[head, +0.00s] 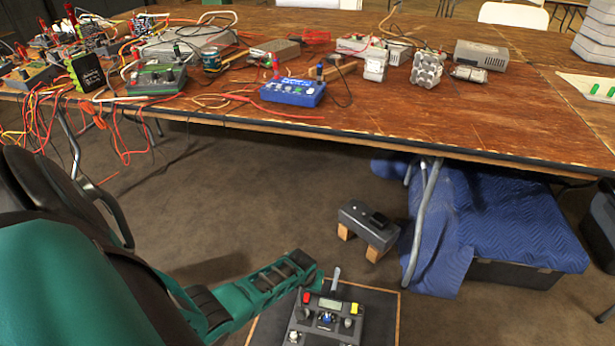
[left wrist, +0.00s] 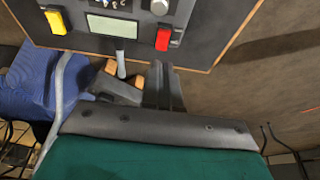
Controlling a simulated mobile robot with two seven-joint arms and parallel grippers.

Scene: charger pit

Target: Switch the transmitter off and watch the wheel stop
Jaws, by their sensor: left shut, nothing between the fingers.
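The transmitter (head: 312,335) is a dark grey box with a red switch (head: 306,297), a yellow switch (head: 354,308), a small display and a grey antenna (head: 336,279). In the left wrist view its red switch (left wrist: 163,39) and display (left wrist: 112,27) show upside down. My left gripper (head: 315,277) is shut and empty, just beyond the red switch; it also shows in the left wrist view (left wrist: 161,72). I cannot tell whether it touches the switch. A grey block (head: 356,222) with a black part on top sits on wooden blocks (head: 374,253); I cannot make out a wheel clearly.
The transmitter rests on a dark board with a wooden edge (head: 398,318). Behind stands a long wooden table (head: 420,112) with several electronic boxes and loose wires. A blue quilted blanket (head: 500,215) covers a dark case beneath it.

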